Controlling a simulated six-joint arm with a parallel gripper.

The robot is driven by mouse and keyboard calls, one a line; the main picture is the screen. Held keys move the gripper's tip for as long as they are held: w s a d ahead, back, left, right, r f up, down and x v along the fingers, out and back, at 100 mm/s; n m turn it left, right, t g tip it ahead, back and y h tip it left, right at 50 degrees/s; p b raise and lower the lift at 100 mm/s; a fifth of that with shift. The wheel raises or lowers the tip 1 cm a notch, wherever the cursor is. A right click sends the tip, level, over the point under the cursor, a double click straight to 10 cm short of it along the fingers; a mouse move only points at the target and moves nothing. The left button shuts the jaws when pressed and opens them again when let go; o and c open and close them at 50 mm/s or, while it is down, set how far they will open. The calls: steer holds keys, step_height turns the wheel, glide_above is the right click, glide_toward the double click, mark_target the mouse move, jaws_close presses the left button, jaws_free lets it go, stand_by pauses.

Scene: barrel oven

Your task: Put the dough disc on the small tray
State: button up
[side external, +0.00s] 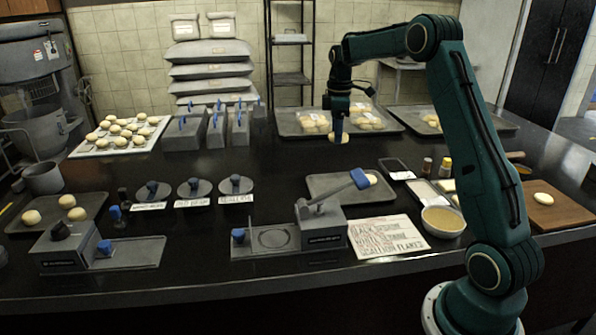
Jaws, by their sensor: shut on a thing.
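My gripper (338,127) points down over the back middle of the dark counter, in front of a large tray of bagged buns. It is shut on a pale, flat dough disc (329,138); the fingers cover part of the disc. The disc seems to be above the counter, but its exact height is hard to tell. A small grey tray (322,185) lies nearer, in the middle of the counter, below the disc in the picture. A pale dough piece (371,179) shows at its right end, partly behind a press handle.
A press with a blue-tipped handle (322,215) stands just in front of the small tray. A bowl (443,221), a printed sheet (388,237) and jars (445,167) are to the right. Large bun trays (285,122) lie behind; grey blue-handled boxes (215,132) stand back left.

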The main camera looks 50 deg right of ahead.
glide_above(332, 197)
step_height(332, 197, down, 15)
steer(key=shift+f, duration=0.2)
steer(key=shift+s+f, duration=0.1)
steer(key=shift+f, duration=2.05)
steer(key=shift+f, duration=0.1)
steer(key=o, duration=0.6)
steer(key=shift+o, duration=0.8)
